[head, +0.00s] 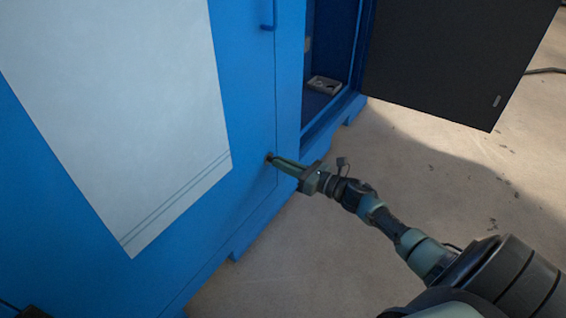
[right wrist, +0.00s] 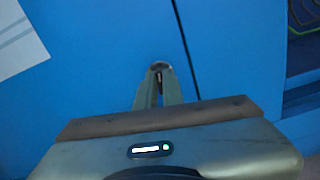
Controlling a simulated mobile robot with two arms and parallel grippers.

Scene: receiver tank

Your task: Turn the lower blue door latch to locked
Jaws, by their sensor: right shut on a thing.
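The blue door (head: 245,100) of the cabinet fills the left of the head view, with a large white panel on it. The lower latch (right wrist: 161,66) is a small round metal piece on the blue face, left of the dark door seam. My right gripper (head: 271,158) reaches it from the right, and its fingers (right wrist: 160,80) are shut on the latch. The fingers hide part of the latch, so I cannot tell its exact turn. My left gripper is not clearly in view.
A blue handle (head: 272,15) stands out higher on the door. Right of the seam, a compartment is open, with a small grey item (head: 325,85) inside. A dark open door (head: 455,60) swings out at the right.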

